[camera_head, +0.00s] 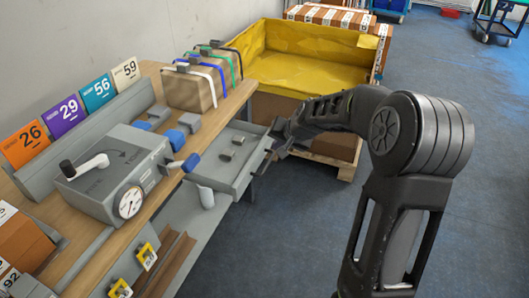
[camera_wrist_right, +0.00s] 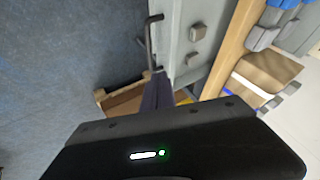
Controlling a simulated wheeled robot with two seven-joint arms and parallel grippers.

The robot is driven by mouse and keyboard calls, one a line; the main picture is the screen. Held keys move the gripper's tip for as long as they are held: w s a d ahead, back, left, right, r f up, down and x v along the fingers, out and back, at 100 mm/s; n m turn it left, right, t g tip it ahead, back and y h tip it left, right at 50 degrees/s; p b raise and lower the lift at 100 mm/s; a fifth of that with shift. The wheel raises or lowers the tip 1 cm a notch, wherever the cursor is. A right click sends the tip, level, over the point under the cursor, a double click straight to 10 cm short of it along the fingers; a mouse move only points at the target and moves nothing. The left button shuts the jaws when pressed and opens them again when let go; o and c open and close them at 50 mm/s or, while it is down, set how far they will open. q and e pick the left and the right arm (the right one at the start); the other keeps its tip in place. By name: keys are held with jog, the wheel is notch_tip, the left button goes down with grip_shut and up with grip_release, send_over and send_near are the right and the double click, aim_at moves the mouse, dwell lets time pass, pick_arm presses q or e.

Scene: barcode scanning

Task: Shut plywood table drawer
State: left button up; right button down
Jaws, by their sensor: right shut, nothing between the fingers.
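The plywood table (camera_head: 150,72) runs along the left of the head view. Its grey drawer (camera_head: 212,172) is pulled out over the floor side, with small grey pieces lying in it. The drawer also shows at the top of the right wrist view (camera_wrist_right: 176,45), with a dark bar handle (camera_wrist_right: 149,38) on its front. My right gripper (camera_head: 277,143) is shut and empty at the drawer's front, near the handle. In the right wrist view its fingers (camera_wrist_right: 162,80) are together near the handle's end; I cannot tell whether they touch it. My left gripper is not in view.
A grey machine with a crank and dial (camera_head: 115,170) and a strapped cardboard box (camera_head: 190,92) stand on the table. A yellow-lined crate (camera_head: 290,75) stands beyond the drawer. Blue floor (camera_head: 300,210) right of the drawer is clear apart from my arm.

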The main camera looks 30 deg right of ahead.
jog(key=b, duration=0.1)
send_near(262, 156)
jog(key=x, duration=0.5)
jog(key=shift+d+f, duration=0.1)
jog(key=shift+d, duration=0.05)
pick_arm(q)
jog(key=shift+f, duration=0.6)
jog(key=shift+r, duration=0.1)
